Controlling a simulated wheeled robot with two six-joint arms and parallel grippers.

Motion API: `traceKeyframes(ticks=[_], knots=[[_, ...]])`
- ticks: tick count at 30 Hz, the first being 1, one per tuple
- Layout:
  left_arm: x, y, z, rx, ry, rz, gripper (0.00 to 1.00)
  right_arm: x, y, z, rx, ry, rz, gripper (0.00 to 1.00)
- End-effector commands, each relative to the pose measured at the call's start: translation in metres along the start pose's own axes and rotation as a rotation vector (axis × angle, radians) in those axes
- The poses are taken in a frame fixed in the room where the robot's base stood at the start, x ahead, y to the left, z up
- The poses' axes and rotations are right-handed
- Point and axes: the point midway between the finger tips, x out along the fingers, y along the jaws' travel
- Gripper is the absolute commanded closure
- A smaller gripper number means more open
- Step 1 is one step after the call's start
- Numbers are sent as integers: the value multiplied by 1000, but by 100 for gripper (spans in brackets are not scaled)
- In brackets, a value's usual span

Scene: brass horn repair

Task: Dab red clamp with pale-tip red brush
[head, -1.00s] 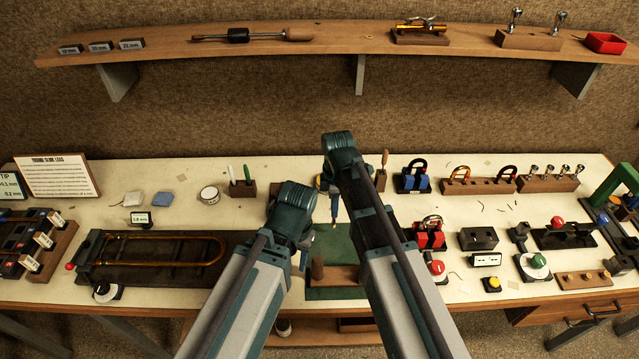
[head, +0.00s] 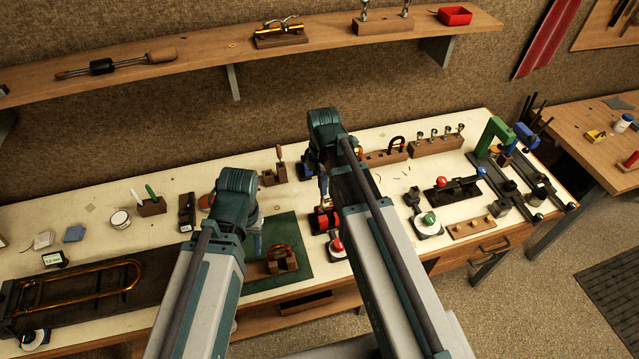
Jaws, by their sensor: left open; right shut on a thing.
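The red clamp (head: 318,223) sits on the bench right of the green mat, a red block on a dark base, partly covered by my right arm. My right gripper (head: 323,188) points down just above it and is shut on a thin tool, the brush (head: 324,203). Little of the brush shows, its tip is low over the clamp, and I cannot tell whether it touches. My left gripper (head: 254,243) is open over the left part of the green mat (head: 290,230), away from the clamp, its fingers partly hidden by my arm.
A brass piece on a wooden block (head: 281,262) stands on the mat. A red-knobbed device (head: 337,247) is close in front of the clamp. A wooden rack (head: 385,157) stands behind my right arm. A green-knobbed dial (head: 428,222) is to the right.

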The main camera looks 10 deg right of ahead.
Motion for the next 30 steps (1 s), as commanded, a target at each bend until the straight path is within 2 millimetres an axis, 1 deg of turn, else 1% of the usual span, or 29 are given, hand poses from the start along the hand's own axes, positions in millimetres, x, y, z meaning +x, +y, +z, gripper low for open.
traceKeyframes(ticks=[8, 21, 25, 30], knots=[[12, 1, -1, 1, 0, 0, 50, 12, 0, 0, 0, 0, 0, 100], [54, 5, -3, 8, 1, -2, 50, 54, 0, 0, 0, 0, 0, 100], [60, 5, -4, 10, 1, -2, 50, 60, 0, 0, 0, 0, 0, 100], [60, 5, -4, 11, 1, -2, 50, 60, 0, 0, 0, 0, 0, 100]])
